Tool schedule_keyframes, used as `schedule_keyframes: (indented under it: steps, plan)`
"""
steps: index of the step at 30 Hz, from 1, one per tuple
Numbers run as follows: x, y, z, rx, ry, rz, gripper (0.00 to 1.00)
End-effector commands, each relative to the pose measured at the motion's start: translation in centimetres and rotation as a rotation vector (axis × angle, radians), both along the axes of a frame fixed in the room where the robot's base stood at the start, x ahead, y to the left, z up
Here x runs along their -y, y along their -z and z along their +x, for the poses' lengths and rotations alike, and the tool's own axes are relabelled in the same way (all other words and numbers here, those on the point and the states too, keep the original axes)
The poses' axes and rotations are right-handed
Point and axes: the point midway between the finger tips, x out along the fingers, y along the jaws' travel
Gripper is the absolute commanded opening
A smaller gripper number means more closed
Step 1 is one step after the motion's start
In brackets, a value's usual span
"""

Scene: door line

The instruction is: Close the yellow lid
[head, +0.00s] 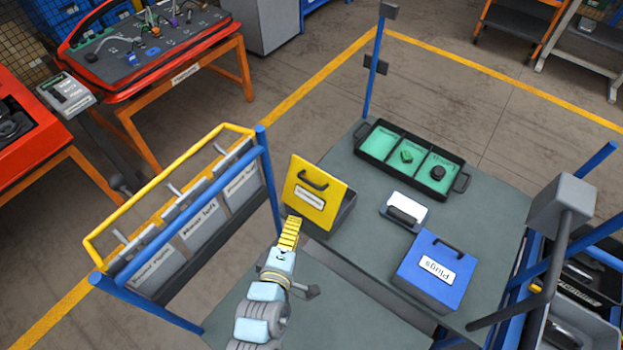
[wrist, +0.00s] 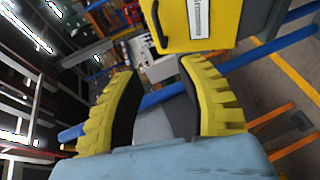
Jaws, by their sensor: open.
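The yellow lid (head: 327,203), with a black handle and a white label, stands tilted open on a grey box (head: 343,216) on the table. My gripper (head: 291,222) is just in front of the lid's lower left edge in the head view, where its yellow fingers appear close to the lid. Contact cannot be told there. In the wrist view my gripper (wrist: 160,72) is open with nothing between its fingers. The lid (wrist: 228,22) shows there beyond the right finger, at the top, with its handle and label in sight.
A blue-lidded box (head: 433,285) marked Plugs is shut at the right. A white and dark item (head: 405,209) lies between the boxes. A black tray (head: 466,158) with green compartments stands behind. A yellow-topped rack (head: 170,188) is at the left. Blue posts edge the table.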

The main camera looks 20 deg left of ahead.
Motion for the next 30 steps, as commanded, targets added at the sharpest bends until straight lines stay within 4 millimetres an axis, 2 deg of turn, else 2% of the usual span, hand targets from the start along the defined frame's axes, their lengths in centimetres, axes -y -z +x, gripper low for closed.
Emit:
schedule_keyframes:
  steps: [30]
  plan:
    - [-1.7, 2.5, 12.5, 0.0, 0.003, -0.001, 0.39]
